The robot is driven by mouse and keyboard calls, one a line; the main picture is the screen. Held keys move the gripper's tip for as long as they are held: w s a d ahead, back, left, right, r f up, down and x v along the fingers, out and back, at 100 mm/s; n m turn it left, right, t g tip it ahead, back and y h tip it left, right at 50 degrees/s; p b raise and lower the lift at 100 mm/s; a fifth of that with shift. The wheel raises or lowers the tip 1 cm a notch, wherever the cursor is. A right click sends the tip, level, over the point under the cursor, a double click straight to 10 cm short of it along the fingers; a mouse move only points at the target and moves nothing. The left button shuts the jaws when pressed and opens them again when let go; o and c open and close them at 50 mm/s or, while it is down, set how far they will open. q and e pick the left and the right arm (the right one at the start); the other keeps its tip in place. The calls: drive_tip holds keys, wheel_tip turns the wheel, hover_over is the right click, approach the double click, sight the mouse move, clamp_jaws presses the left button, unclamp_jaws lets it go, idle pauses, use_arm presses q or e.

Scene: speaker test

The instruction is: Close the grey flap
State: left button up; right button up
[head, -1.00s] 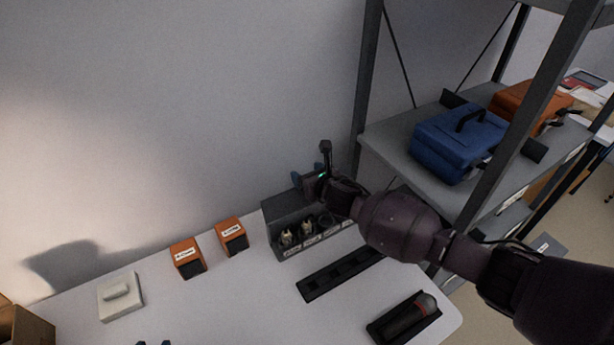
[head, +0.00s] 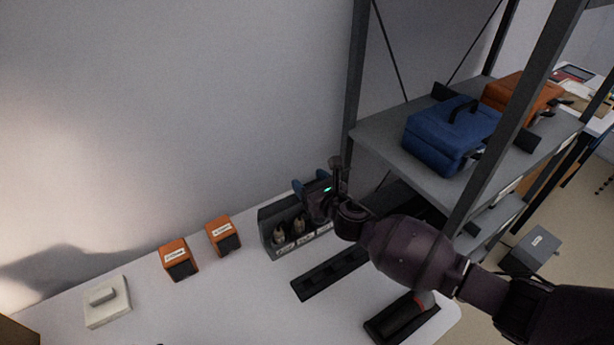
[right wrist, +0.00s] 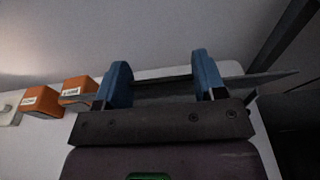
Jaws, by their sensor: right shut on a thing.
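The dark grey box (head: 271,243) stands at the back of the white table, with labelled compartments along its front and pale-tipped items inside. My right gripper (head: 312,187) is over the box's right part and hides much of it. In the right wrist view its two blue fingers (right wrist: 161,84) stand apart, with a thin grey plate, which I take to be the grey flap (right wrist: 262,77), running across between them and out to the right. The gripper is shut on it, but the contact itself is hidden. My left gripper is not in view.
Two orange boxes (head: 179,260) and a white block (head: 106,301) are to the left. A dark strip (head: 328,274) and a tray with a cylinder (head: 402,318) lie in front. A grey metal shelf (head: 385,150) with a blue case (head: 450,137) rises at right.

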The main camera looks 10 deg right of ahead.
drive_tip(key=shift+s+d+f, duration=0.15)
drive_tip(key=shift+s+f, duration=0.15)
drive_tip(key=shift+s, duration=0.05)
drive_tip(key=o, duration=1.2)
drive_tip(key=shift+o, duration=0.4)
drive_tip(key=shift+r, duration=0.1)
drive_tip(key=v, duration=1)
drive_tip(key=shift+s+p, duration=0.35)
drive_tip(key=shift+d, duration=0.15)
